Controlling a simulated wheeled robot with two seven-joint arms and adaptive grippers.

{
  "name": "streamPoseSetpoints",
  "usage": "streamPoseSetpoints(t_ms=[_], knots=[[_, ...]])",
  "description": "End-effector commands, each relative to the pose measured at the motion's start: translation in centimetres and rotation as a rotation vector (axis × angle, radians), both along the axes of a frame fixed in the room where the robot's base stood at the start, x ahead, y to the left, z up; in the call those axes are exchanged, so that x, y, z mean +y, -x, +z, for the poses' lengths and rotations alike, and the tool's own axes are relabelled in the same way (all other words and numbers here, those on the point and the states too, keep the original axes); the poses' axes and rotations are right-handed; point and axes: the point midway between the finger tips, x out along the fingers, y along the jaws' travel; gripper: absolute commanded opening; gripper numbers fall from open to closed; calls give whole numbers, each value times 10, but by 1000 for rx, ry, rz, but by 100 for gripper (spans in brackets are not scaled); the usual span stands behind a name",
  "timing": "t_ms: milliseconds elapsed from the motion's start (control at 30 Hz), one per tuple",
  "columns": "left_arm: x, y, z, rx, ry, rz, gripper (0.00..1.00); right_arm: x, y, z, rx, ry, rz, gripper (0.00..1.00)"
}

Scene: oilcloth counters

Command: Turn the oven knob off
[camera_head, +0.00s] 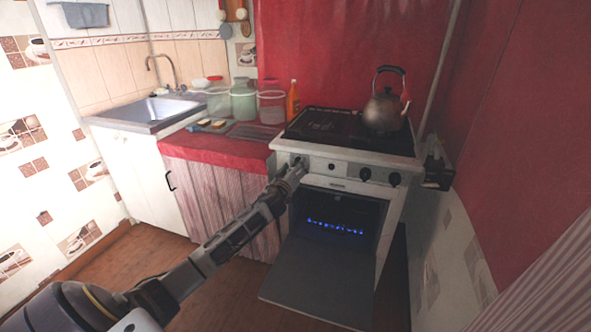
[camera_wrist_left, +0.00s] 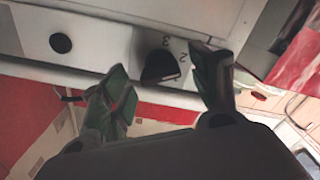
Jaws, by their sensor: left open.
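The white stove (camera_head: 345,184) has its oven door (camera_head: 318,283) folded down, and a row of blue flames (camera_head: 335,227) burns inside. Three dark knobs show on its front panel, one of them the middle-right knob (camera_head: 365,174). My left gripper (camera_head: 297,166) is at the left end of this panel. In the left wrist view, a dark knob (camera_wrist_left: 160,66) with numbers beside it lies between the open fingertips of my left gripper (camera_wrist_left: 162,62). I cannot tell whether a finger touches it. A round black button (camera_wrist_left: 61,43) sits beside it. My right gripper is out of view.
A kettle (camera_head: 384,108) stands on the stove top. Jars (camera_head: 243,103) and an orange bottle (camera_head: 293,102) stand on the red-covered counter (camera_head: 222,149) to the left, beside a sink (camera_head: 160,110). The lowered door juts out over the floor below my left arm.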

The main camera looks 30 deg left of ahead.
Motion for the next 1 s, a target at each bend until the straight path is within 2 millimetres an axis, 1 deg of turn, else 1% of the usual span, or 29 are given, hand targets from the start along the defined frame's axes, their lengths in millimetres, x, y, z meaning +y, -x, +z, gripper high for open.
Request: streamPoseSetpoints(t_ms=[133,433,700,800,1000], knots=[[1,-3,0,0,0,1,62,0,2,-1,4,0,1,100],[1,-3,0,0,0,1,62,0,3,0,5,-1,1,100],[1,-3,0,0,0,1,28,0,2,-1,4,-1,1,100],[1,-3,0,0,0,1,17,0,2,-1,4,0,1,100],[1,-3,0,2,-5,1,17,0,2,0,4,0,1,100]])
